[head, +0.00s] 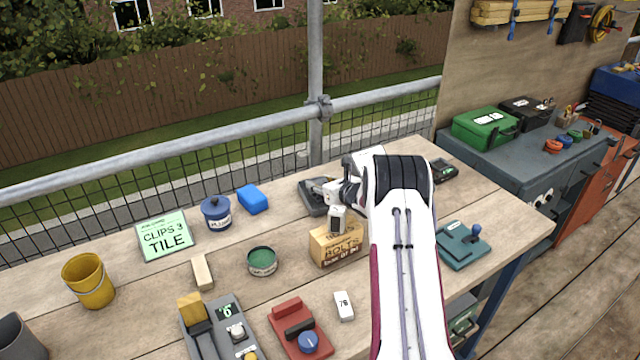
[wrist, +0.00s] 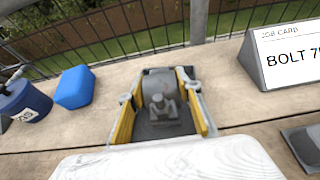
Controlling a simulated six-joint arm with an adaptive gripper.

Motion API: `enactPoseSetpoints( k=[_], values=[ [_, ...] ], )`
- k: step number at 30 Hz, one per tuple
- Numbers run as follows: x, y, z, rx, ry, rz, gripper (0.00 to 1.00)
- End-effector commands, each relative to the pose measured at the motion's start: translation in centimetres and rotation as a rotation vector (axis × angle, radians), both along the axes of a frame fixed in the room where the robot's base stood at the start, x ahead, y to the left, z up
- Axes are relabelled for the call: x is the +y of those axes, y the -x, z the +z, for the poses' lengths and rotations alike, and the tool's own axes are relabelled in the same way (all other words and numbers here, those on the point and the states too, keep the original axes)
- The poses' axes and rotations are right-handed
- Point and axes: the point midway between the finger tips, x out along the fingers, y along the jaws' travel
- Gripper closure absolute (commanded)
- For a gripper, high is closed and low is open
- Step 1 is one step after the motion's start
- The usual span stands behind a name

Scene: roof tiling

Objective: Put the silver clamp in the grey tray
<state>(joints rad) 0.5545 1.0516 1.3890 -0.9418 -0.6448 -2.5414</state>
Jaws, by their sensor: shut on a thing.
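My gripper (head: 322,187) is at the far side of the bench, low over a dark grey tray (head: 308,204). In the wrist view its two yellow-padded fingers (wrist: 163,112) stand on either side of a small silvery piece, which looks like the silver clamp (wrist: 161,105). The gripper is shut on it. Dark grey surface shows behind and below the piece. I cannot tell whether the clamp touches the tray floor. In the head view the clamp is too small and too covered by my gripper to make out.
A blue block (head: 253,199) and a blue lidded pot (head: 216,212) stand left of the tray. A wooden bolts box (head: 325,253) is in front. A job card (wrist: 290,55) stands to the right in the wrist view. The railing (head: 250,128) runs behind.

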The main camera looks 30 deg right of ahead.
Motion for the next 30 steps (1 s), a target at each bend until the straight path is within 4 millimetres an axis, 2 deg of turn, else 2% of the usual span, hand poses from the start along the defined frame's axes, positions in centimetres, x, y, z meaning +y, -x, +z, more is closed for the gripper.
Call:
enactPoseSetpoints(
  k=[5,6,8,23,30],
  values=[
    [0.0,-0.1,-0.1,-0.003,0.001,0.000,1.00],
    [0.0,0.0,-0.3,0.000,0.000,0.000,0.63],
    [0.0,0.0,-0.3,0.000,0.000,0.000,0.49],
    [0.0,0.0,0.1,0.000,0.000,0.000,0.49],
    [-0.1,1.1,0.5,0.000,-0.001,0.000,0.49]
  ],
)
